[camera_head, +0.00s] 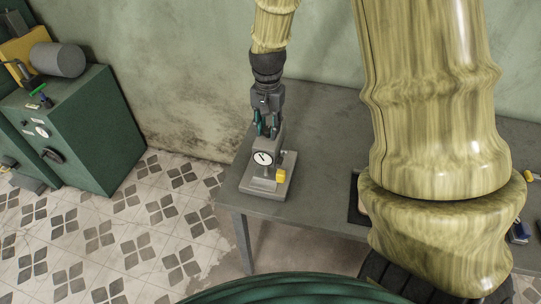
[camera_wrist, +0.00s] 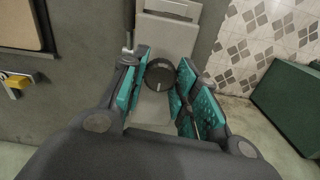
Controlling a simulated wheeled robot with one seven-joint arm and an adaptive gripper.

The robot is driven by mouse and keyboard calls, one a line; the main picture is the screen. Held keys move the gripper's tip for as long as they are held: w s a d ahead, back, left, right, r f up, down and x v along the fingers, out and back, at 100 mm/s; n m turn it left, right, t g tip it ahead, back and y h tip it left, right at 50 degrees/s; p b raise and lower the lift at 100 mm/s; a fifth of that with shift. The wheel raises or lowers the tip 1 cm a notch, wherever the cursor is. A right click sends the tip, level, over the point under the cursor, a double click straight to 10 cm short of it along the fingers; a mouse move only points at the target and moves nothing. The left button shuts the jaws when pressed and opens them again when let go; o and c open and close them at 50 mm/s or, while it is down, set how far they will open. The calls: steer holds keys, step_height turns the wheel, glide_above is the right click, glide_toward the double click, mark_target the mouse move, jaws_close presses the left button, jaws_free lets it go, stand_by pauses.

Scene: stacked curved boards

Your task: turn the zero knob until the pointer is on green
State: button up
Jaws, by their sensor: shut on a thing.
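A grey gauge stand (camera_head: 264,184) sits on the table with a round white dial (camera_head: 263,159) on its front. A dark pointer line shows on the dial, slanting toward the upper left; no green mark is clear at this size. My gripper (camera_head: 266,124) points down at the top of the stand. In the wrist view, the dark round zero knob (camera_wrist: 159,75) sits between the teal pads of my gripper (camera_wrist: 161,72), which is shut on it. A light line shows on the knob's top. The dial is not visible in the wrist view.
A green cabinet (camera_head: 75,130) stands on the tiled floor at left.

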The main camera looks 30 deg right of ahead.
steer(key=shift+s+n+p, duration=0.1)
steer(key=shift+n+p, duration=0.4)
steer(key=shift+n, duration=0.6)
steer(key=shift+n+p, duration=0.45)
steer(key=shift+n, duration=0.65)
steer(key=shift+n+p, duration=0.4)
steer(key=shift+n, duration=0.2)
steer(key=shift+n+p, duration=0.35)
steer(key=shift+n, duration=0.45)
steer(key=shift+n+p, duration=0.35)
steer(key=shift+n, duration=0.35)
steer(key=shift+n+p, duration=0.55)
steer(key=shift+n, duration=0.65)
